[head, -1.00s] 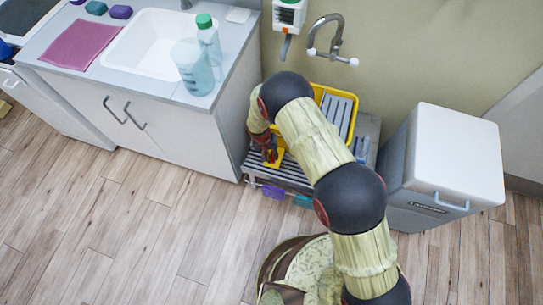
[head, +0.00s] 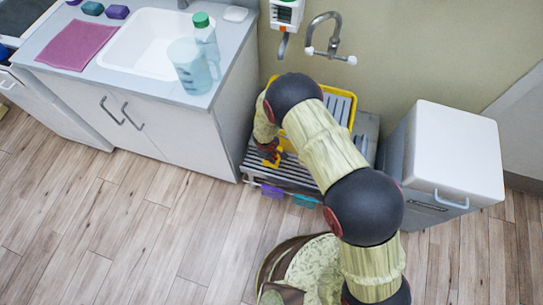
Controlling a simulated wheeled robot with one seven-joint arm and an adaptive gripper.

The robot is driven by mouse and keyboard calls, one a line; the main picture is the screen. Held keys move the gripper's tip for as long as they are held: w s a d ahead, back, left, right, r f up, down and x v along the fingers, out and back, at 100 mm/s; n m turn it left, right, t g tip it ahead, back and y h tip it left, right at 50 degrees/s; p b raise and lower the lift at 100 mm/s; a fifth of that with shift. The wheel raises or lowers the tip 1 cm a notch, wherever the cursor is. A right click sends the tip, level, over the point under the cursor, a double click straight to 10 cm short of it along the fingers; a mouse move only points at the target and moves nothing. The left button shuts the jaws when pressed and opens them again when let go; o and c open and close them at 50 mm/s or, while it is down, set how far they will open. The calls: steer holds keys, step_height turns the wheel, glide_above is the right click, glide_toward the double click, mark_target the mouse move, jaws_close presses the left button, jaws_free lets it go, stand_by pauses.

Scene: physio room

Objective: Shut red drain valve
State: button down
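I cannot make out a red drain valve for certain. My gripper (head: 268,150) points down at the left end of a low grey slatted stand (head: 290,178), close to the yellow part (head: 274,162) of a bucket-like fixture. It is small, dark and partly covered by my own arm, so its fingers are not clear. A yellow-rimmed grey grate (head: 340,106) stands behind my arm, under the wall tap. My arm hides much of the stand's middle.
A white-lidded bin (head: 452,150) stands on the right. A curved tap (head: 325,38) is on the wall above. Purple (head: 272,191) and teal (head: 304,201) items hang at the stand's front. Wooden floor in front is clear.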

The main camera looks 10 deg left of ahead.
steer(key=shift+w+d+n+y, duration=0.15)
steer(key=shift+n+y, duration=0.15)
steer(key=shift+n, duration=1.3)
steer(key=c, duration=1.8)
jaws_free()
steer(key=shift+o, duration=0.2)
step_height(320, 180, up, 12)
steer(key=s, duration=0.2)
steer(key=shift+s+f, duration=0.15)
